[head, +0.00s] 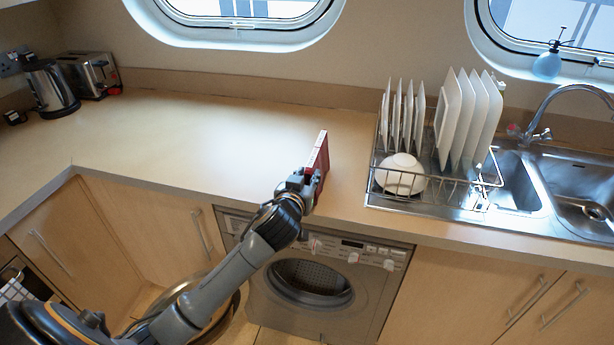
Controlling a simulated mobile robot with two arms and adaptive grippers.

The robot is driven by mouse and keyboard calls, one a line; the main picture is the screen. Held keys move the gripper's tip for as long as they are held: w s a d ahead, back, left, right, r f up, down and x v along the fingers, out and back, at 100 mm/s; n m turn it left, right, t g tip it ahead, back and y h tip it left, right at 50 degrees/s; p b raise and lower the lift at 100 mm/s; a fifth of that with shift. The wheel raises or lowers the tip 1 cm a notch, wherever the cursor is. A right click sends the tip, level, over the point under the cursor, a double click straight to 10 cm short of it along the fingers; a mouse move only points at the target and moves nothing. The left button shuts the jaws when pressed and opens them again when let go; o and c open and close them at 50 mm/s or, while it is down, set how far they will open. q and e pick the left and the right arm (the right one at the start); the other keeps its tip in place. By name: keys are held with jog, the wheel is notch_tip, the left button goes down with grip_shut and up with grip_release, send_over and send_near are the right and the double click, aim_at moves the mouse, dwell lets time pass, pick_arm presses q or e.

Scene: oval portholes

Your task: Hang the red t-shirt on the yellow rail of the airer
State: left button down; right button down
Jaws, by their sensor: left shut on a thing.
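My left gripper (308,184) is above the front edge of the counter, over the washing machine. It is shut on a thin, flat red thing (320,160) with a pale top edge, which looks more like a book than a t-shirt. The red thing is upright; I cannot tell whether its lower edge touches the counter. No red t-shirt that I can make out and no airer with a yellow rail show in the head view. My right gripper is not in view.
A dish rack (405,203) with several white plates and a bowl (400,174) stands right of the gripper, beside the sink (515,180). A kettle (50,88) and toaster (90,74) are at the far left. The counter (200,130) between is clear. A washing machine (375,290) is below.

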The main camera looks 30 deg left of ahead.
pick_arm(q)
jog(key=c, duration=1)
grip_release()
jog(key=v, duration=1.2)
